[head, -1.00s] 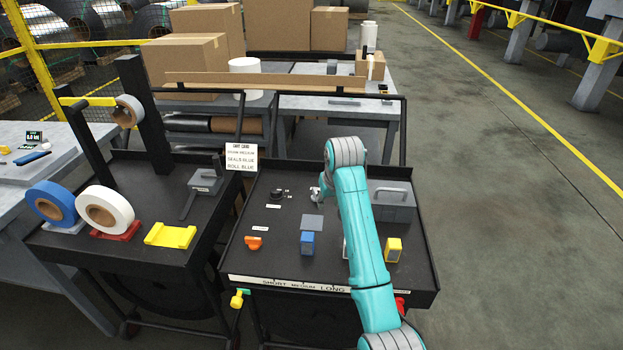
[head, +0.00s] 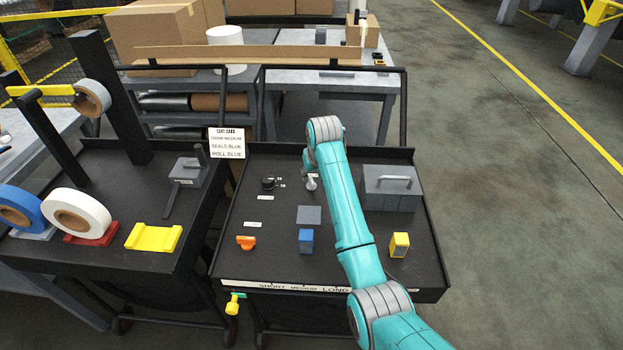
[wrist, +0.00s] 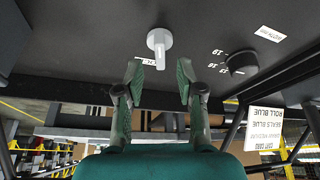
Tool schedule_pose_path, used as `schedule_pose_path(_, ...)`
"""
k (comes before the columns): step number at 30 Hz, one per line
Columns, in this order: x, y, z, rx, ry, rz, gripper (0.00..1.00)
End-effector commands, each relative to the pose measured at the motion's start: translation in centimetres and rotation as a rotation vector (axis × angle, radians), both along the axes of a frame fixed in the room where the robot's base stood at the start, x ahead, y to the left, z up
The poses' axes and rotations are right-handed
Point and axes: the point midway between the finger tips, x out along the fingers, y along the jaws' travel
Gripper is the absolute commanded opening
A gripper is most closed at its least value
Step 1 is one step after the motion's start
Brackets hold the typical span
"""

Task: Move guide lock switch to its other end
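A light grey lever switch with a round base (wrist: 159,40), apparently the guide lock switch, sits on the black cart panel. In the wrist view its stubby handle points down the picture toward my gripper (wrist: 159,75). My gripper is open, with one green finger on each side of the handle's line, and the fingertips look apart from it. In the head view the switch (head: 311,183) shows just left of my arm; my gripper is hidden there.
A black knob (wrist: 241,63) with number marks is near the switch. On the cart are an orange knob (head: 246,242), a blue block (head: 306,241), a yellow block (head: 399,245) and a grey handled box (head: 391,202). A sign card (head: 227,143) stands at the cart's left.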

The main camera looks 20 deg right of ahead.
Motion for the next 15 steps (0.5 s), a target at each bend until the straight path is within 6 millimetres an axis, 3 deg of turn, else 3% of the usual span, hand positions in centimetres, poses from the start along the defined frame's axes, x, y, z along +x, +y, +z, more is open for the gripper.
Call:
schedule_pose_path(6,1.1,0.0,-2.7,0.0,0.001,0.0,0.38)
schedule_pose_path(15,1.6,0.1,-3.7,0.0,-0.001,0.0,0.38)
